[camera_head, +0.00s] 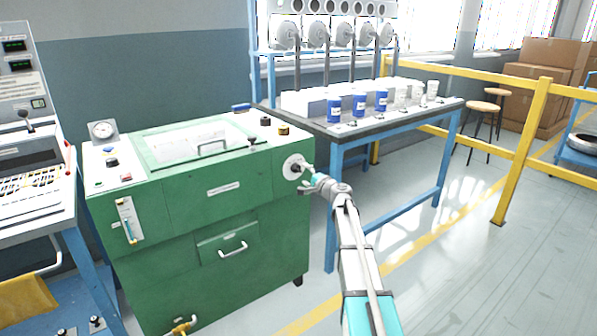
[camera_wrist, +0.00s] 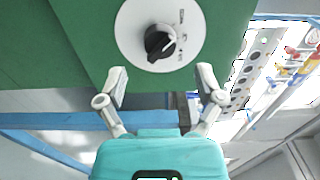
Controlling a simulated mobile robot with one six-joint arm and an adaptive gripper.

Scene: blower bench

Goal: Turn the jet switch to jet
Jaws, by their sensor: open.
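The jet switch is a black rotary knob (camera_wrist: 159,42) on a round white dial plate (camera_wrist: 135,24), fixed to the green machine (camera_head: 205,195). In the head view the dial plate (camera_head: 290,167) is on the right part of the machine's front, partly behind my gripper (camera_head: 303,173). In the wrist view my gripper (camera_wrist: 160,82) is open and empty, its fingers either side of and just below the knob, apart from it.
A blue-legged bench (camera_head: 336,140) with blue and clear cups stands right of the machine. A yellow railing (camera_head: 525,150) runs behind and to the right. A grey console (camera_head: 20,150) stands at the left. The floor at the right front is free.

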